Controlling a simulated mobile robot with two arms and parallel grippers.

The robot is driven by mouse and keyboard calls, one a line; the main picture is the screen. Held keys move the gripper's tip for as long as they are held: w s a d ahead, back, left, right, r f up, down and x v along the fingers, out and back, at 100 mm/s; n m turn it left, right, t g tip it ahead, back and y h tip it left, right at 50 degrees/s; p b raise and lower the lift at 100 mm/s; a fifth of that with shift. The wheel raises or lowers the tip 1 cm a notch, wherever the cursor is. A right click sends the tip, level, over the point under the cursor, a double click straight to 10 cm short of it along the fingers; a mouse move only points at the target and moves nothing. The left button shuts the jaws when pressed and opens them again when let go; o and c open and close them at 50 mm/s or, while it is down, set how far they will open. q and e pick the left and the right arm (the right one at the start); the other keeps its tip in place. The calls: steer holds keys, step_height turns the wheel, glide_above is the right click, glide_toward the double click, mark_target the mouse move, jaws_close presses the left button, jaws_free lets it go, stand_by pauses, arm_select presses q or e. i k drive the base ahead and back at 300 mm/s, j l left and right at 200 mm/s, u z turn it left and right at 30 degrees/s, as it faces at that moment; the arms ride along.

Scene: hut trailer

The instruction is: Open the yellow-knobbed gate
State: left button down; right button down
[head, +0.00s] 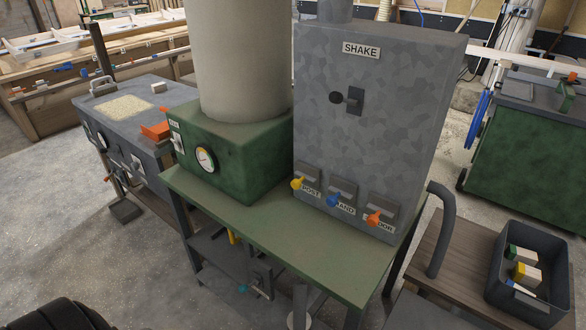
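The yellow-knobbed gate (306,180) is the leftmost of three small gates along the lower front of the grey cabinet marked SHAKE. Its yellow knob (297,184) sticks out to the left on a short lever, beside a grey housing and above a partly covered label. A blue-knobbed gate (342,190) is in the middle and an orange-knobbed gate (382,212) is on the right. I cannot tell from this view whether the gate is open. Neither of my grippers is in view.
The grey cabinet (372,110) stands on a green table (265,235), beside a green box with a gauge (205,159). A grey hose (441,230) runs down at the right. A dark bin (536,300) stands at the lower right. Open floor (90,235) lies at the left.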

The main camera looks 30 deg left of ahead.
mark_target(295, 184)
steer(key=u, duration=1.2)
steer(key=k+j, duration=0.05)
steer(key=j, duration=0.05)
